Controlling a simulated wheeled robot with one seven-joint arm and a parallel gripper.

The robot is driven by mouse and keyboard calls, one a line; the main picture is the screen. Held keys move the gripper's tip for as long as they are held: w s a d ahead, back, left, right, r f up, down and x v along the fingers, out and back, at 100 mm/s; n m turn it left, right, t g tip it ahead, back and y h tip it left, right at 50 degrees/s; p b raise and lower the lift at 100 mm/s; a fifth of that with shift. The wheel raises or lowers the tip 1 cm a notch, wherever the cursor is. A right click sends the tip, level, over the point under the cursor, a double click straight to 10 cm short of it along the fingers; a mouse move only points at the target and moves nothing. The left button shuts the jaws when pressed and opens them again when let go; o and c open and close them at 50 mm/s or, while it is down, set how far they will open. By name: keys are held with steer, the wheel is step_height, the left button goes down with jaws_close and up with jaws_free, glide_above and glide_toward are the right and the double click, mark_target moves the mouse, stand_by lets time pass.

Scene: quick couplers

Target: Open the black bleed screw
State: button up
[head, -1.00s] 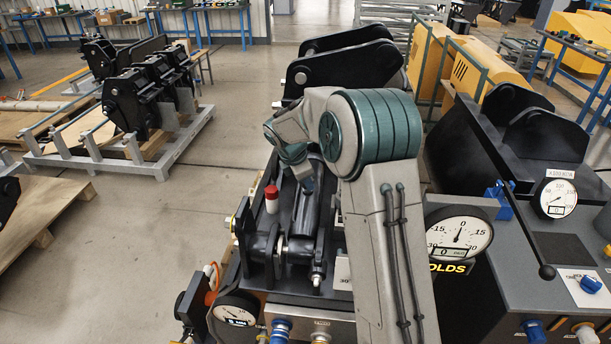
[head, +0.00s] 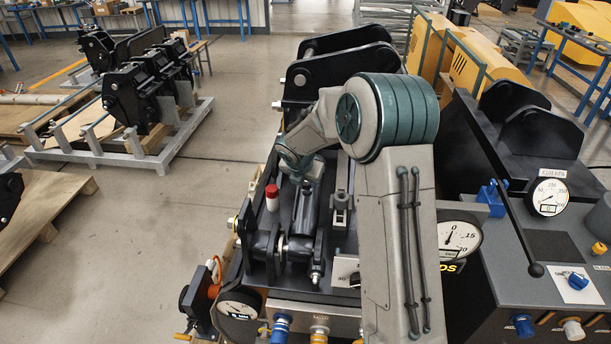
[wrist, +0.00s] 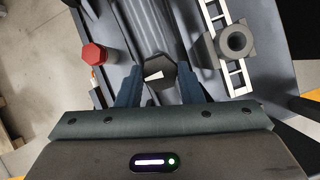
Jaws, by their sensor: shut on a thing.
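The black bleed screw (wrist: 158,70) shows in the wrist view as a dark hexagonal head with a white mark on its top. My gripper (wrist: 160,84) has one blue finger on each side of the screw head and is shut on it. The screw's lower part is hidden under its head. In the head view my gripper (head: 303,180) is low over the black cylinder unit, and the screw cannot be made out there.
A red-capped fitting (head: 266,190) stands left of my gripper and also shows in the wrist view (wrist: 95,57). A grey block with a round hole (wrist: 235,42) is close on the right. A dial gauge (head: 457,238) is partly behind my arm.

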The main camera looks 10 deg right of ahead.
steer(key=shift+n, duration=0.3)
steer(key=o, duration=1)
steer(key=shift+c, duration=0.2)
steer(key=b+v, duration=0.1)
steer(key=v, duration=1.3)
steer(key=shift+f, duration=0.15)
steer(key=s+d+m+g+y+b, duration=0.1)
steer(key=s+d+m+y+b, duration=0.1)
steer(key=s+m, duration=2.7)
steer(key=shift+s+d+f+m+b, duration=0.3)
steer(key=shift+s+d+f+b, duration=0.1)
steer(key=shift+s+d, duration=0.45)
